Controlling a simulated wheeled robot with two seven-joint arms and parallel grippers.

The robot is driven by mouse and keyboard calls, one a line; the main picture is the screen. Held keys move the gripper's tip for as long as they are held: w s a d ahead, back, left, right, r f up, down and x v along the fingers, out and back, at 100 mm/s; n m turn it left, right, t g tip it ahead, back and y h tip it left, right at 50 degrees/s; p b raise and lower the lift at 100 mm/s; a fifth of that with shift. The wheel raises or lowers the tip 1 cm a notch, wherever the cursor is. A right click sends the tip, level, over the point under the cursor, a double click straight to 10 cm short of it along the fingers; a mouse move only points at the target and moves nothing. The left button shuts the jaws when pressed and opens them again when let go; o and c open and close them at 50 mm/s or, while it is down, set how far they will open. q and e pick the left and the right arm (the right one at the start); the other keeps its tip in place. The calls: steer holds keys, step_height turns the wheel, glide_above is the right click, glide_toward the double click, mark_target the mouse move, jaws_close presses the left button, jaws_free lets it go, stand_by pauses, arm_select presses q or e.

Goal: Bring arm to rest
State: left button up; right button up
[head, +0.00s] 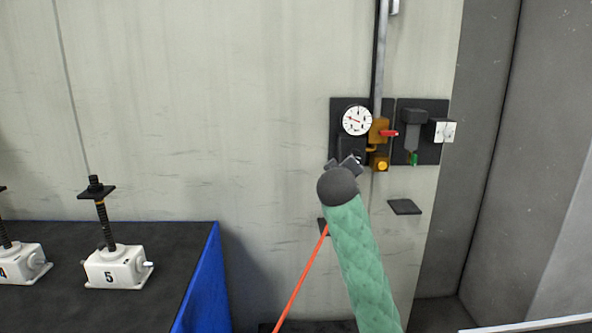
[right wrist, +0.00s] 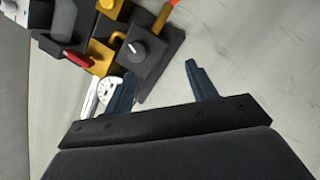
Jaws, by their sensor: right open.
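My right arm (head: 365,265), in a green quilted sleeve, rises from the bottom of the head view to a dark rounded wrist. My right gripper (head: 344,165) is just beyond that wrist, small and partly hidden, in front of the wall panel's lower left part. In the right wrist view, the right gripper (right wrist: 157,72) has its two dark blue fingers spread apart with nothing between them. The left finger overlaps the white gauge (right wrist: 108,86) in that picture; contact cannot be told. My left gripper is in neither view.
Dark wall panels carry a white dial gauge (head: 356,120), a red-handled brass valve (head: 381,132) and a switch plate (head: 441,131). A dark ledge (head: 404,207) and an orange rod (head: 302,278) are near the arm. Jack 5 (head: 117,266) stands on the dark table (head: 185,240).

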steer(key=s+f+m+g+y, duration=0.15)
steer(key=s+f, duration=0.45)
steer(key=f, duration=0.9)
steer(key=s+f+m+g+y, duration=0.1)
steer(key=s+f+g+y, duration=0.15)
steer(key=s+f, duration=0.75)
steer(key=s+f+m+g+y, duration=0.1)
steer(key=s+f+m+g, duration=0.15)
steer(key=f, duration=1.65)
steer(key=s+d+f+g, duration=0.1)
steer(key=s+f+g, duration=0.1)
steer(key=s+f, duration=0.7)
steer(key=s+d+f+g, duration=0.1)
steer(key=s+f+g, duration=0.2)
steer(key=s+f, duration=0.6)
steer(key=s+d+f+g, duration=0.1)
steer(key=s+f+g, duration=0.2)
steer(key=s+f, duration=0.6)
steer(key=s, duration=1)
steer(key=shift+f+h, duration=0.3)
